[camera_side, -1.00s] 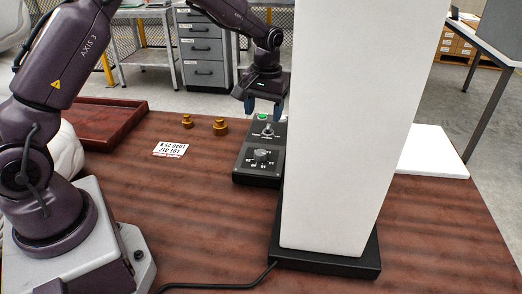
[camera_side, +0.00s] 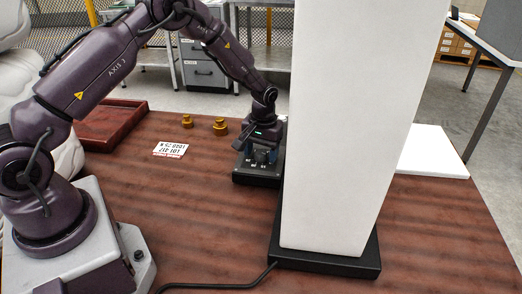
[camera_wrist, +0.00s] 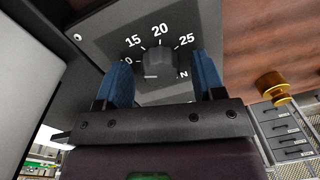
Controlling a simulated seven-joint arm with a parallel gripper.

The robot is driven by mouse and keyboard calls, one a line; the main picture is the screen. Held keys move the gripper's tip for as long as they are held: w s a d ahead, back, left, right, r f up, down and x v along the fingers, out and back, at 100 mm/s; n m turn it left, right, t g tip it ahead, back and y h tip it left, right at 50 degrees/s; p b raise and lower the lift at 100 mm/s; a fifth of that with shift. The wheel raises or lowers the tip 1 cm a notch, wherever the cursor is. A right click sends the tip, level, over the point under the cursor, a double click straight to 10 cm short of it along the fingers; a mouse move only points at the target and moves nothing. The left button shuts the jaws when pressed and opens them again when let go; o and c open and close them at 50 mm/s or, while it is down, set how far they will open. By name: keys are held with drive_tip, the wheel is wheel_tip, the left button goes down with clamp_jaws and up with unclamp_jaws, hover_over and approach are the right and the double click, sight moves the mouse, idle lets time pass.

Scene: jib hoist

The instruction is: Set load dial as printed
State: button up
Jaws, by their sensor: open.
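The load dial is a dark knob (camera_wrist: 158,62) on a black control box, with printed numbers 15, 20 and 25 around it in the wrist view. Another number at its left is partly hidden by a finger. My gripper (camera_wrist: 163,85) is open, its two blue fingers on either side of the knob; I cannot tell whether they touch it. In the side view my gripper (camera_side: 263,150) is low over the control box (camera_side: 257,180) and hides much of it. A white printed card (camera_side: 170,150) lies on the table; its small print appears upside down.
A tall white column (camera_side: 340,130) on a black base stands close to the right of the box. Two brass weights (camera_side: 220,127) and a red-brown tray (camera_side: 110,125) are at the back left. A black cable (camera_side: 215,287) runs along the front.

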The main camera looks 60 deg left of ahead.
drive_tip(key=c, duration=0.9)
drive_tip(key=shift+c, duration=0.2)
